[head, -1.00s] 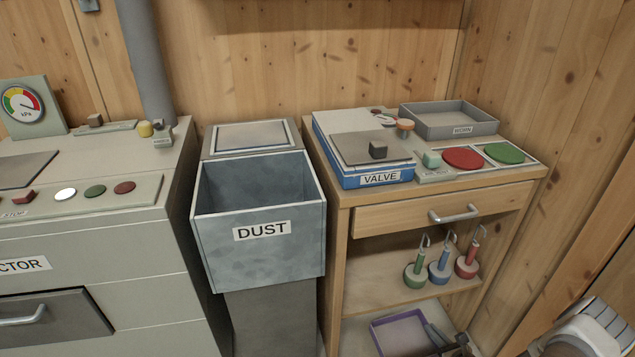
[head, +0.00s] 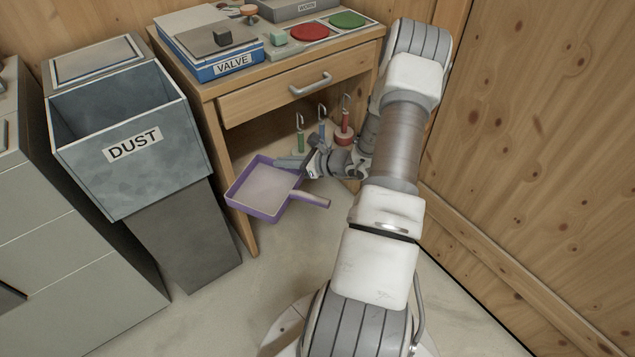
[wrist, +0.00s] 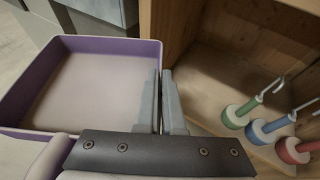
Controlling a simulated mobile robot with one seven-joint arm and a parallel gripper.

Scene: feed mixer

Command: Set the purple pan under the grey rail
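The purple pan (head: 256,209) is a shallow square tray with a pale inside and a handle pointing right in the head view. It is in front of the cabinet's open lower part, at its left side. In the wrist view the pan (wrist: 158,54) fills the left side, roughly level. My gripper (head: 295,163) is at the pan's right rim. In the wrist view my gripper (wrist: 162,90) has its fingers on both sides of that rim, closed on it. I cannot make out a grey rail in either view.
The wooden cabinet (head: 237,105) stands behind the pan; its leg is close to it. Green, blue and red hooked weights (wrist: 265,128) stand on its shelf. The DUST bin (head: 135,148) is at left. A wooden wall (head: 530,150) is at right. Floor in front is clear.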

